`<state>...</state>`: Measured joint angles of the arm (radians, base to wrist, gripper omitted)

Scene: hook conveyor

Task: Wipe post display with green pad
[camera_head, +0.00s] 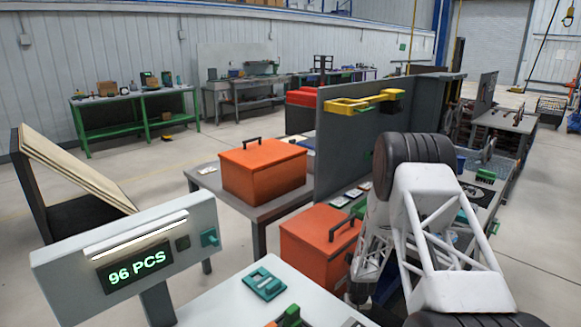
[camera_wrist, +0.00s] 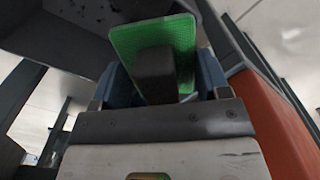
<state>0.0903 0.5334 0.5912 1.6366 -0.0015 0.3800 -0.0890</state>
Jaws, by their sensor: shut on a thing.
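The post display (camera_head: 136,266) is a grey box on a dark post at the lower left of the head view. Its dark screen reads "96 PCS" in green, with a bright white strip above it and a teal knob on its right. In the wrist view, the green pad (camera_wrist: 125,45) has a dark block-like grip on it. My gripper (camera_wrist: 160,82) is shut on this grip, a blue-grey finger on each side. The pad is apart from the display. In the head view my white arm is at the right, and I cannot make out the gripper or pad there.
A light table (camera_head: 220,305) beside the display holds a teal item (camera_head: 264,284) and a green item (camera_head: 290,316). Orange boxes (camera_head: 263,172) (camera_head: 315,242) and a tall grey panel (camera_head: 345,140) stand near my arm. Open floor lies behind the display.

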